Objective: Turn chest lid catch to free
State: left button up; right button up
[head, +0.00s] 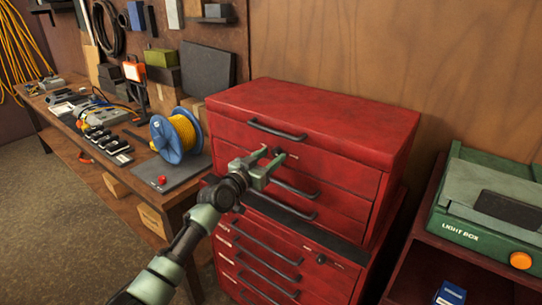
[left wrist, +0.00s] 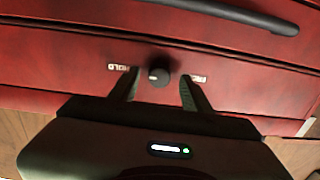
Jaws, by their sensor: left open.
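The red tool chest (head: 310,120) stands against the wooden wall with its lid down. Its lid catch is a small dark round knob (left wrist: 159,76) on the front, with a pale mark on its left side, towards the partly covered word HOLD (left wrist: 119,67). A second label (left wrist: 198,79) to the right is mostly hidden by a finger. My left gripper (head: 266,165) is at the chest front; in the left wrist view its open fingers (left wrist: 160,92) stand on either side of the knob, with gaps. My right gripper is not in view.
A dark handle (head: 277,130) is on the chest front above the catch. A lower red cabinet (head: 290,262) is beneath. A workbench with a blue cable reel (head: 168,140) stands left. A green light box (head: 492,205) sits on a shelf at right.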

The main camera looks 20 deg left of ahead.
pick_arm(q)
jog(key=shift+c, duration=0.3)
jog(key=shift+w, duration=0.1)
grip_shut()
jog(key=shift+d+n, duration=0.1)
jog(key=shift+n, duration=0.2)
jog(key=n, duration=0.3)
jog(key=shift+r+n, duration=0.1)
jog(key=shift+n, duration=0.3)
jog(key=n, duration=0.4)
jog(key=n+p, duration=0.1)
jog(key=n, duration=0.3)
jog(key=shift+n+g, duration=0.3)
jog(key=shift+g, duration=0.1)
jog(key=n+p, duration=0.1)
jog(key=n, duration=0.3)
jog(key=shift+h, duration=0.4)
jog(key=shift+n, duration=0.3)
